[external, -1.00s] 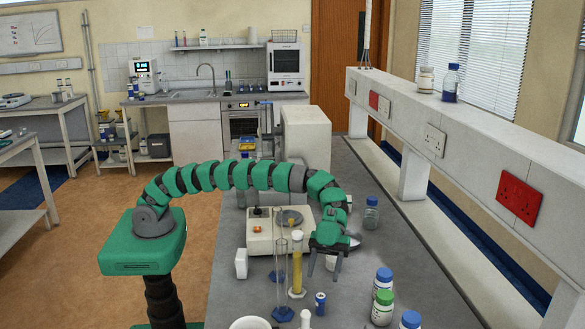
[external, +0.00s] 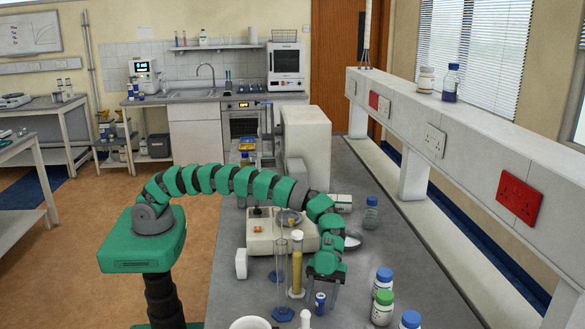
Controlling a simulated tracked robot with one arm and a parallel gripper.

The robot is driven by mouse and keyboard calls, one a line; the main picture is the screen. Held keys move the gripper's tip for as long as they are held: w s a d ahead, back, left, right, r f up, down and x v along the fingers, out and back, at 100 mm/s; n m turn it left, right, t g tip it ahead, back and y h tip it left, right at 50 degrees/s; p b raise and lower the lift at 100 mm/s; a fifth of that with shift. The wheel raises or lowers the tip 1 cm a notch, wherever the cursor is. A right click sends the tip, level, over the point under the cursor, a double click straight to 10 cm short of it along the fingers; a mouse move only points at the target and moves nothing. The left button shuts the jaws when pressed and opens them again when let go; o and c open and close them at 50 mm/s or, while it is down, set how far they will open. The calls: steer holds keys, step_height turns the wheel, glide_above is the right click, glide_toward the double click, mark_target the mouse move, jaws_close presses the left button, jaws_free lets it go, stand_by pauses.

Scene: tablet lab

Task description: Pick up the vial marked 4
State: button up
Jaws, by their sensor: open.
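A small blue vial (external: 320,304) with a pale top stands on the grey bench (external: 385,255). A light mark shows on its side, but I cannot read whether it is a 4. My gripper (external: 321,294) is open and points down over the bench. Its two fingers show on either side of the vial in the picture. I cannot tell whether the vial is between them in depth, or touching either one.
Left of my gripper stand a yellow-filled cylinder (external: 297,272) and an empty clear cylinder (external: 281,285). White bottles with a green cap (external: 382,308) and blue caps (external: 382,281) stand to the right. A cream balance (external: 262,243) is behind. A white bowl (external: 250,323) is in front.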

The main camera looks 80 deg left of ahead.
mark_target(321, 296)
steer(key=c, duration=1.1)
steer(key=shift+o, duration=0.2)
steer(key=shift+r, duration=0.1)
step_height(321, 296, up, 18)
